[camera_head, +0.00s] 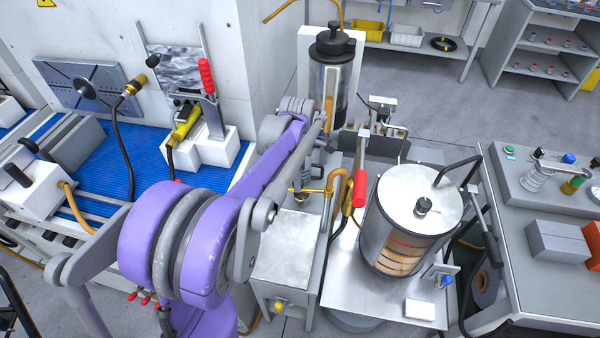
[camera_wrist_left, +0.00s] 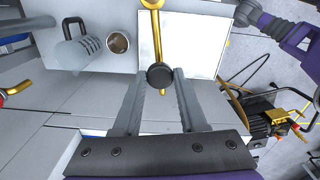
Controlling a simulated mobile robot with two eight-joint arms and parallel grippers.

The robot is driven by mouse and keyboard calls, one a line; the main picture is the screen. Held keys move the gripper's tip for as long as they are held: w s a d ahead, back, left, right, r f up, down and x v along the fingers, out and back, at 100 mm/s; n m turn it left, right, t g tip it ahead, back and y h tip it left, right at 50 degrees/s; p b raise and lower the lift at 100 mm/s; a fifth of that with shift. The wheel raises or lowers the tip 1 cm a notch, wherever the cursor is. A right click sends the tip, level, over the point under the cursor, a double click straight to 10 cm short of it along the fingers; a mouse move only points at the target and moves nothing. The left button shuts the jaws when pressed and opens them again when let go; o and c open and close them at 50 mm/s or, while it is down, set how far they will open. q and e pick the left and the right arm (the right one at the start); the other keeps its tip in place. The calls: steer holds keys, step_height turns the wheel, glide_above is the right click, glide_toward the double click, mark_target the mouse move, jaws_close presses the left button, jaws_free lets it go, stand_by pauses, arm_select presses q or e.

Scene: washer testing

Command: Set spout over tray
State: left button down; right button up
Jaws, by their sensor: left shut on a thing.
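A curved brass spout (camera_head: 334,183) stands between the pale metal tray (camera_head: 285,243) and the steel drum. In the left wrist view the spout (camera_wrist_left: 153,22) reaches over a pale square surface (camera_wrist_left: 196,42), which looks like the tray. My left gripper (camera_head: 303,188) is at the spout's left end, above the tray's far part. Its fingers (camera_wrist_left: 160,76) are on either side of a dark round knob on the spout. My own arm hides much of this contact in the head view. My right gripper is not in view.
The steel drum (camera_head: 418,207) stands close on the right, with a red-handled lever (camera_head: 359,189) between. A black-lidded canister (camera_head: 333,75) stands behind. A blue mat (camera_head: 98,165) with fixtures lies left. A grey bench (camera_head: 540,240) with boxes is at the right.

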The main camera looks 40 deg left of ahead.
arm_select(q)
steer(key=shift+s+d+n+b, duration=0.1)
steer(key=shift+s+d+n, duration=0.55)
steer(key=shift+n, duration=0.55)
steer(key=shift+s+d+n+b, duration=0.15)
steer(key=shift+s+d+n, duration=0.25)
steer(key=shift+d+n, duration=0.65)
steer(key=shift+s+d+n+b, duration=0.1)
steer(key=shift+s+d+n, duration=0.45)
steer(key=shift+n, duration=0.8)
steer(key=shift+w, duration=0.1)
steer(key=shift+c, duration=2.3)
jaws_free()
steer(key=shift+d, duration=0.1)
step_height(320, 180, up, 11)
steer(key=shift+p, duration=0.4)
steer(key=shift+f, duration=0.1)
